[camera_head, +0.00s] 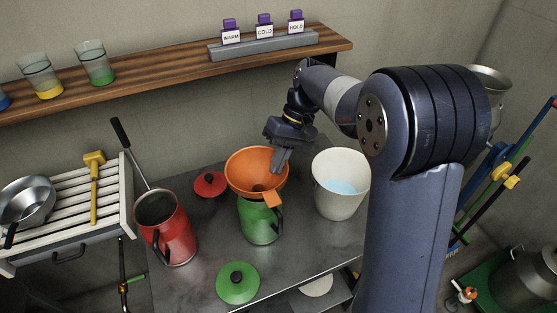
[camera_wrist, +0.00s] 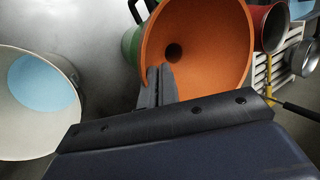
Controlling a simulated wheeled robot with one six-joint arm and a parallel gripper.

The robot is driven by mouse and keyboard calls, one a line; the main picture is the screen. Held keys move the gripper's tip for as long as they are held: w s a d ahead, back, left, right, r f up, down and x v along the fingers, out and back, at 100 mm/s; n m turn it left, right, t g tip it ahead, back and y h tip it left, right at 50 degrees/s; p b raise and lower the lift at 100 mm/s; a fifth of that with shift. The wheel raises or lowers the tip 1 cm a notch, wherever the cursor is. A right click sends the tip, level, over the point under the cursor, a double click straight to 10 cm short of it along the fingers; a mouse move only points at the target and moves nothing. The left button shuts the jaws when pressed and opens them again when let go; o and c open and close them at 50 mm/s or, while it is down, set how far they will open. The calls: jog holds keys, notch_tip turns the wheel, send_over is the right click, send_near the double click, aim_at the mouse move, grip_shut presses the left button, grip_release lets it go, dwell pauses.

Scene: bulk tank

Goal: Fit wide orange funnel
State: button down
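The wide orange funnel (camera_head: 248,165) is over the mouth of the green jug (camera_head: 260,222), roughly upright. It hides most of the jug's mouth, so I cannot tell whether its spout is inside. In the wrist view the funnel (camera_wrist: 205,35) shows its inner cone and dark hole, with part of the green jug (camera_wrist: 130,42) behind it. My gripper (camera_head: 279,165) is at the funnel's right rim. Its fingers (camera_wrist: 158,80) are close together with the rim between them.
A white bucket (camera_head: 337,200) with pale blue liquid stands right of the jug. A red jug (camera_head: 170,240) stands left. Red (camera_head: 210,184) and green (camera_head: 238,281) lids lie on the table. A slatted rack (camera_head: 80,200) is at left. A shelf (camera_head: 165,70) runs behind.

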jog(key=shift+f+b, duration=0.35)
jog(key=shift+f, duration=0.4)
jog(key=c, duration=1.6)
grip_release()
jog(key=v, duration=1)
jog(key=shift+d+r, duration=0.2)
jog(key=shift+r, duration=0.15)
jog(key=shift+w, duration=0.1)
jog(key=x, duration=1)
jog(key=shift+a, duration=0.2)
